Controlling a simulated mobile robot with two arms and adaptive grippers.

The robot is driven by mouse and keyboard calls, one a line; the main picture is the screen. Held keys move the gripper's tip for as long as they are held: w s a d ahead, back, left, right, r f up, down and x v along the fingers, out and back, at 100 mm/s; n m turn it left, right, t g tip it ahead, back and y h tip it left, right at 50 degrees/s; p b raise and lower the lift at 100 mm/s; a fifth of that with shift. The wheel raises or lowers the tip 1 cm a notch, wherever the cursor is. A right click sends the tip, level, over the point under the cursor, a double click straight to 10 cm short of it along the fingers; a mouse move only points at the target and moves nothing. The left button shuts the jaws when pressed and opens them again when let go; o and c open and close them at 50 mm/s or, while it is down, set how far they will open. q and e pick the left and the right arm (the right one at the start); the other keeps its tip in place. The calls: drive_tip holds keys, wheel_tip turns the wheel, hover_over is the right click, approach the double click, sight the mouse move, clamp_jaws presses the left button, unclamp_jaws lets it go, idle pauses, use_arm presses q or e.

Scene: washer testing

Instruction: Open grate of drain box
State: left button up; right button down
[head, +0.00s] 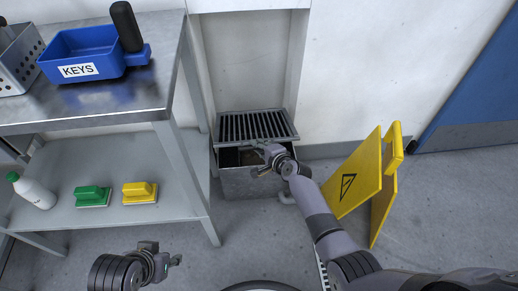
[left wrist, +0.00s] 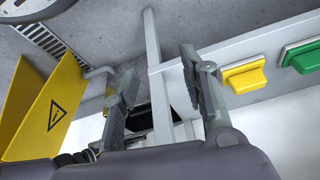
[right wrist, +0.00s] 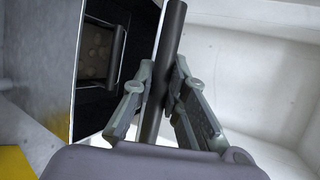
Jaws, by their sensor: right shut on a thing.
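The drain box (head: 250,182) is a grey metal box on the floor against the wall. Its slatted grate (head: 256,125) is raised and tilted, and the dark inside shows below its front edge. My right gripper (head: 264,158) is at that edge. In the right wrist view, its fingers (right wrist: 160,95) are shut on a dark bar of the grate (right wrist: 168,45), seen nearly edge-on. The box's dark interior (right wrist: 97,55) shows to the left there. My left gripper (head: 165,262) is open and empty, away from the box; its spread fingers show in the left wrist view (left wrist: 160,85).
A metal table (head: 85,105) stands left of the box, holding a blue KEYS bin (head: 85,52). Its lower shelf (head: 115,165) holds a white bottle (head: 35,190) and green and yellow brushes (head: 140,191). A yellow warning sign (head: 358,180) stands right of my right arm.

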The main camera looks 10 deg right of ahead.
drive_tip(key=shift+w+d+r+p, duration=0.1)
drive_tip(key=shift+w+r+p, duration=0.15)
drive_tip(key=shift+r, duration=0.2)
drive_tip(key=shift+w+d+r+p, duration=0.1)
drive_tip(key=shift+w+r+p, duration=0.1)
drive_tip(key=shift+r, duration=0.25)
use_arm(q)
wheel_tip(320, 180, down, 12)
drive_tip(key=g+p, duration=0.1)
drive_tip(key=p, duration=0.2)
drive_tip(key=shift+s+f+p, duration=0.15)
drive_tip(key=shift+s+p, duration=0.1)
drive_tip(key=shift+p, duration=0.05)
use_arm(e)
drive_tip(key=w+r, duration=0.3)
drive_tip(key=r, duration=0.2)
drive_tip(key=shift+w+r, duration=0.35)
drive_tip(key=shift+r, duration=0.05)
drive_tip(key=shift+a, duration=0.15)
drive_tip(key=c, duration=1.6)
unclamp_jaws()
drive_tip(key=shift+s, duration=0.1)
drive_tip(key=shift+s, duration=0.1)
drive_tip(key=v, duration=1.1)
drive_tip(key=shift+s+d+r, duration=0.15)
drive_tip(key=shift+s+d, duration=0.05)
drive_tip(key=shift+s, duration=0.1)
